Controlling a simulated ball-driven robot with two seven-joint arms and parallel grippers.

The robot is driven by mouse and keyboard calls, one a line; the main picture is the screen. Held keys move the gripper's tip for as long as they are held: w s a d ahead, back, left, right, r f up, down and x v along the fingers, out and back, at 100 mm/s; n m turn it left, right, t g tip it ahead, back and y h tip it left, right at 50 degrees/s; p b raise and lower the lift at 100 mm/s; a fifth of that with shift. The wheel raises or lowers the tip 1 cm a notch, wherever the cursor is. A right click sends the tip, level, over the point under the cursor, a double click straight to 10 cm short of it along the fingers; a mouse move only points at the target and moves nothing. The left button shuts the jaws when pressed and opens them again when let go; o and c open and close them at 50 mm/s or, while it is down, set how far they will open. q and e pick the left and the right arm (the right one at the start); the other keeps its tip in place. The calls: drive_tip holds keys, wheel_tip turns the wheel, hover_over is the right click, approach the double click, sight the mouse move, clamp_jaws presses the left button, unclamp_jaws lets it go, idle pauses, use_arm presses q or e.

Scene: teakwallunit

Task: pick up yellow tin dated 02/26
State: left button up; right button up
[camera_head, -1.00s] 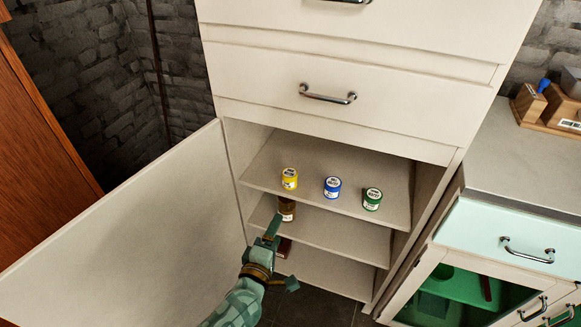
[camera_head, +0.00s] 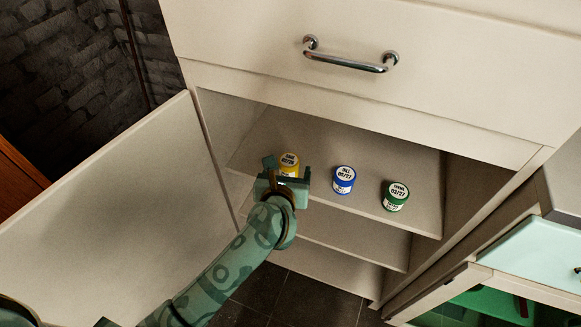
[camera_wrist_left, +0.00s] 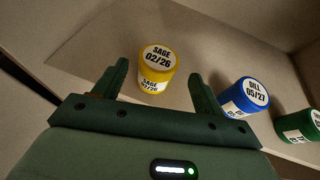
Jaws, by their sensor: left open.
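The yellow tin (camera_head: 290,160) stands upright on the upper shelf of the open cabinet, at the left of the row. In the left wrist view the yellow tin (camera_wrist_left: 157,68) has a white lid reading SAGE 02/26. My left gripper (camera_head: 287,170) is right in front of it and hides its lower part in the head view. In the left wrist view my left gripper (camera_wrist_left: 160,82) is open, its fingers on either side of the tin's near face with gaps visible. My right gripper is not in view.
A blue tin (camera_head: 344,180) reading DILL 05/27 and a green tin (camera_head: 395,196) stand to the right on the same shelf (camera_head: 420,165). The open cabinet door (camera_head: 120,200) is left of my arm. A drawer (camera_head: 440,75) with a metal handle is above.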

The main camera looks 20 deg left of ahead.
sight(290, 159)
use_arm(q)
drive_tip(key=shift+w+f, duration=0.2)
drive_tip(key=shift+w, duration=0.2)
drive_tip(key=shift+w+a+f, duration=0.1)
drive_tip(key=shift+w, duration=0.15)
drive_tip(key=b+x, duration=0.1)
drive_tip(key=x, duration=0.1)
drive_tip(key=b+x, duration=0.1)
drive_tip(key=x, duration=0.1)
drive_tip(key=shift+a+b, duration=0.2)
drive_tip(key=shift+b, duration=0.15)
drive_tip(key=shift+w, duration=0.35)
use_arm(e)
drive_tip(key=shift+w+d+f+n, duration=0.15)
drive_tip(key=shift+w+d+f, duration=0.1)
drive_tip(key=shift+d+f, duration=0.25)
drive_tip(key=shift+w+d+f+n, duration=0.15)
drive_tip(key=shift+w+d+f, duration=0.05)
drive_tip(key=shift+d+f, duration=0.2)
use_arm(q)
drive_tip(key=c, duration=1.1)
